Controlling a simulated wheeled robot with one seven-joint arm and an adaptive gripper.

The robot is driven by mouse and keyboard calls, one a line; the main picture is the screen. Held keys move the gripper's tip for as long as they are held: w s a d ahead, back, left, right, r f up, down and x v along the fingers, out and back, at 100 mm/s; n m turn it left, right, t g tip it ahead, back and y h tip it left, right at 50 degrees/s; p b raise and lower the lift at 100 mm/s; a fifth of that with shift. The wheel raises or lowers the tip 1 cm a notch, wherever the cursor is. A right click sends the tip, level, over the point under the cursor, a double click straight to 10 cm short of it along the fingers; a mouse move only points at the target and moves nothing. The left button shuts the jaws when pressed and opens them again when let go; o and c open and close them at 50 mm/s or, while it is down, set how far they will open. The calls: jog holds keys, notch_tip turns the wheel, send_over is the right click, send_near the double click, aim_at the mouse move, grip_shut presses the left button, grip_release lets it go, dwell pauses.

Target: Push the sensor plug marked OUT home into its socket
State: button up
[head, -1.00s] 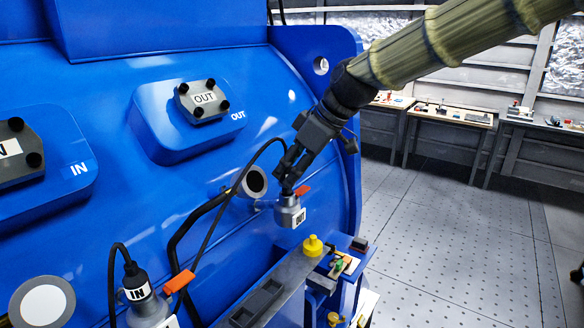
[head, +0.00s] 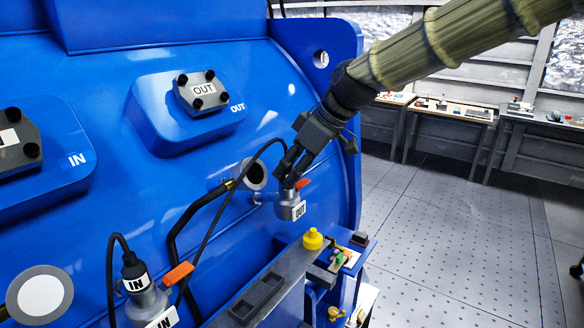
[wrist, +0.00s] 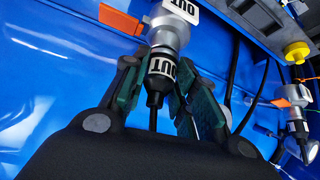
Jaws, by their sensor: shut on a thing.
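The sensor plug marked OUT (wrist: 158,72) is black with a white label, and its cable runs back between my fingers. My gripper (wrist: 160,85) is shut on it from both sides. The plug's front end meets the grey metal OUT socket (wrist: 172,30), which has its own OUT label and an orange lever (wrist: 120,18). The two are in line; I cannot tell how deep the plug sits. In the head view my gripper (head: 289,170) points down at the grey socket (head: 289,206), beside the blue housing. The fingers mostly hide the plug there.
The IN plug (head: 134,268) stands in a grey body with an orange lever (head: 178,274) at the lower left. A yellow cap (head: 313,239) stands on the ledge below the OUT socket. The blue housing (head: 190,190) is close on the left; open floor (head: 450,240) lies right.

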jog(key=shift+f, duration=0.2)
jog(key=o, duration=1.1)
jog(key=v, duration=1.2)
jog(key=shift+w, duration=0.1)
